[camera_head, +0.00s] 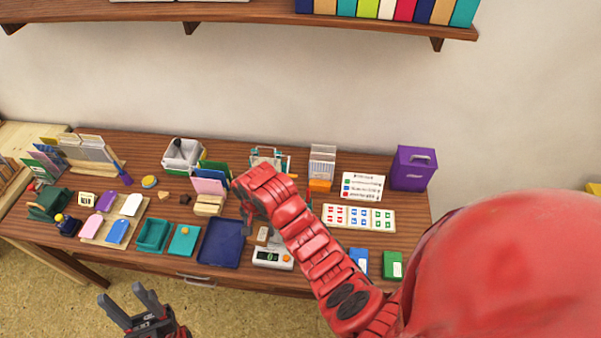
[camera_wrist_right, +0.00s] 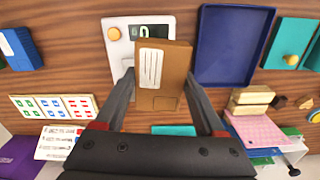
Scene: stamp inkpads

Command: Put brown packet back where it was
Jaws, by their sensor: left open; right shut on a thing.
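The brown packet (camera_wrist_right: 172,68) with a white lined label is between the fingers of my right gripper (camera_wrist_right: 160,90) in the right wrist view. The packet overlaps the white scale (camera_wrist_right: 120,42), which has a dark display and an orange knob; I cannot tell whether it touches the scale. In the head view my right gripper (camera_head: 246,222) is over the table near the scale (camera_head: 265,262), mostly hidden by my red arm. A small part of the packet (camera_head: 262,233) shows beside it. My left gripper (camera_head: 127,294) is open and empty, in front of the table.
A dark blue tray (camera_head: 221,244) lies left of the scale. Tan blocks (camera_head: 208,206) are stacked behind it. A stamp card (camera_head: 358,217) lies to the right. Blue (camera_head: 359,259) and green (camera_head: 392,264) boxes are near the front edge. A purple box (camera_head: 412,168) stands back right.

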